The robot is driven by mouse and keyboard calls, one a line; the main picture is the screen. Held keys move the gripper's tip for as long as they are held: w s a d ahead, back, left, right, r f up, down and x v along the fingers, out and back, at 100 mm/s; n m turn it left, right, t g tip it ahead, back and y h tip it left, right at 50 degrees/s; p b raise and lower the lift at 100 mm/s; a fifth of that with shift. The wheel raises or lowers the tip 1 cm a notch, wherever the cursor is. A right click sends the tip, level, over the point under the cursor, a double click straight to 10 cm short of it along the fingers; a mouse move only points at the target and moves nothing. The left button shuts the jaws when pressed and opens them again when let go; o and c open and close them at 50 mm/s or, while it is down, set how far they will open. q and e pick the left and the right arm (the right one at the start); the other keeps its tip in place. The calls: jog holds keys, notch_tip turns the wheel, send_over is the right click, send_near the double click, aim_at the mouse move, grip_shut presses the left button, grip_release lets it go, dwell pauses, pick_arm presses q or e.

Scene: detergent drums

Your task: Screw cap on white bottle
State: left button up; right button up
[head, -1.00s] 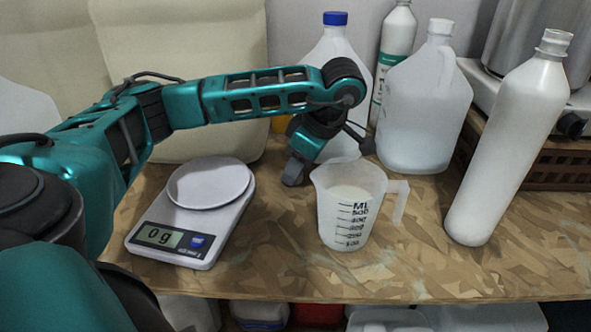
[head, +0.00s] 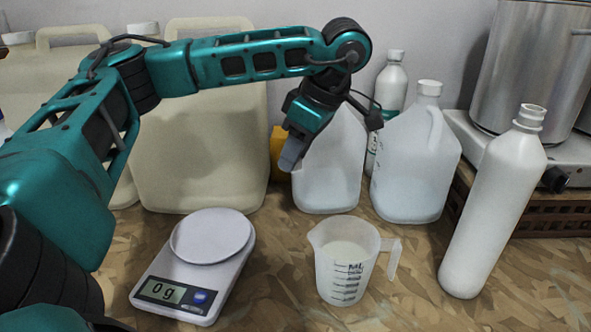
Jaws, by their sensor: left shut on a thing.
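The tall white bottle (head: 488,215) stands tilted in the picture at the right of the table, with a white ringed neck (head: 530,115) at its top. No loose cap is visible. My left gripper (head: 290,158) points down in front of the left white jug, left of and above the measuring cup. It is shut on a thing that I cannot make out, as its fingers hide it. It is well apart from the tall bottle. My right gripper is not in view.
A measuring cup (head: 345,275) with pale contents stands in the middle, with a kitchen scale (head: 205,262) reading 0 g on its left. White jugs (head: 330,165) (head: 412,165), large beige canisters (head: 200,120) and a steel pot (head: 530,70) stand behind. Free table lies between cup and bottle.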

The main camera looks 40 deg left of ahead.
pick_arm(q)
jog(key=shift+r, duration=2.4)
